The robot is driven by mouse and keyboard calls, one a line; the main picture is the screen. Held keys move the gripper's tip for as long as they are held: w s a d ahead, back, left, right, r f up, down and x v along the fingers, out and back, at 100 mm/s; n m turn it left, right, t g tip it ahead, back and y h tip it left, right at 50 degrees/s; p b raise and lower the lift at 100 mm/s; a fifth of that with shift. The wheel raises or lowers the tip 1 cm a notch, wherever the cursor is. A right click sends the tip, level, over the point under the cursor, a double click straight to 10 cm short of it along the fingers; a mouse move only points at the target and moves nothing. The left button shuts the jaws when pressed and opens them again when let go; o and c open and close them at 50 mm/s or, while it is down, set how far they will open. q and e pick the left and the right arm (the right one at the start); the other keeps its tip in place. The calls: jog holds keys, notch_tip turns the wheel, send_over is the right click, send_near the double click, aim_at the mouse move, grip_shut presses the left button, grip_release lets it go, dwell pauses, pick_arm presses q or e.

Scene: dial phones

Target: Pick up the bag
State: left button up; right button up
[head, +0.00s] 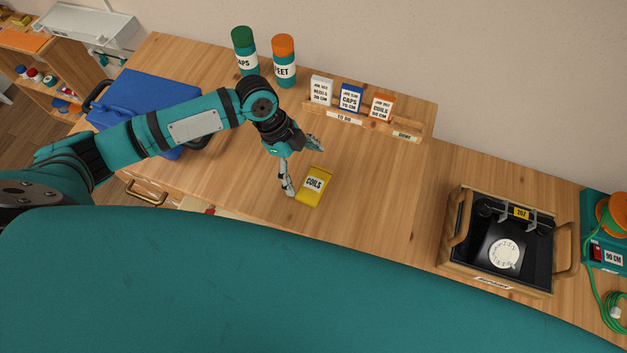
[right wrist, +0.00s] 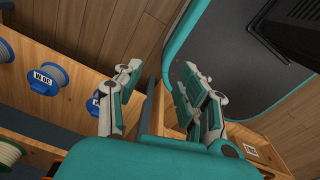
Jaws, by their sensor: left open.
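A small yellow bag (head: 314,186) labelled COILS lies on the wooden worktop in the head view. My left gripper (head: 304,167) is open just above and beside it, with one finger at the bag's left side and the other beyond its far end. The fingers do not appear closed on the bag; whether one touches it I cannot tell. My right gripper (right wrist: 160,72) shows in the right wrist view with its fingers apart and nothing between them. The bag is not in that view.
A blue case (head: 140,88) with dark handles lies under my left arm. Two teal canisters (head: 246,62) and a rack (head: 345,118) of small packets stand behind. A tray with a dial phone (head: 503,253) is at right. In the right wrist view, cable spools (right wrist: 45,78) hang nearby.

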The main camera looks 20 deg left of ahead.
aim_at(312, 181)
pick_arm(q)
jog(key=shift+s+d+f+p, duration=0.25)
jog(key=shift+d+f+p, duration=0.15)
jog(key=shift+d+f, duration=0.3)
jog(key=p+x, duration=0.1)
jog(key=x, duration=0.3)
jog(key=shift+a+f, duration=0.1)
jog(key=shift+a, duration=0.05)
jog(key=c, duration=0.9)
pick_arm(e)
jog(key=w+r, duration=0.1)
jog(key=w+a+r, duration=0.1)
jog(key=shift+w+a+t, duration=0.15)
jog(key=shift+w+t, duration=0.15)
